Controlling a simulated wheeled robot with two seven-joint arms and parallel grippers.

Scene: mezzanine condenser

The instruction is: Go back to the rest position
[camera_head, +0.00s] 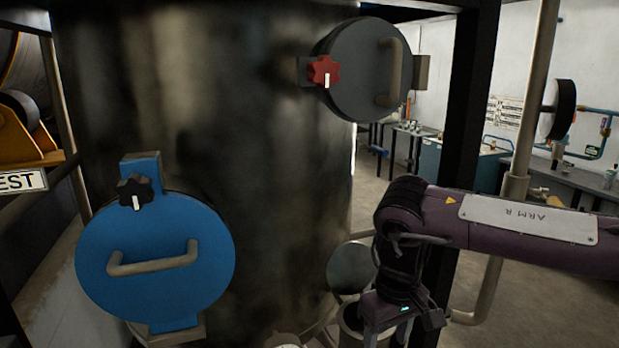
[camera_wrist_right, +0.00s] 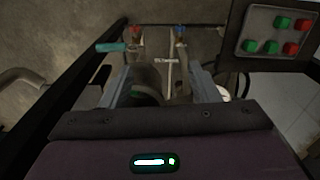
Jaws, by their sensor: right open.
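My right arm, marked ARM R, comes in from the right in the head view. Its gripper (camera_head: 388,338) points down in front of the tank's lower right side, partly cut off by the bottom edge. In the right wrist view the two fingers of the gripper (camera_wrist_right: 162,88) stand apart. A dark rounded part (camera_wrist_right: 147,94) shows between them, and I cannot tell whether it touches them. No grasped object is visible. My left arm and gripper are not in view.
A large dark tank (camera_head: 250,130) fills the middle, with a blue hatch (camera_head: 155,240) and a grey hatch (camera_head: 362,65). Open round metal parts (camera_head: 351,268) lie close to my right gripper. A button panel (camera_wrist_right: 277,35) and a dark frame post (camera_head: 470,100) stand nearby.

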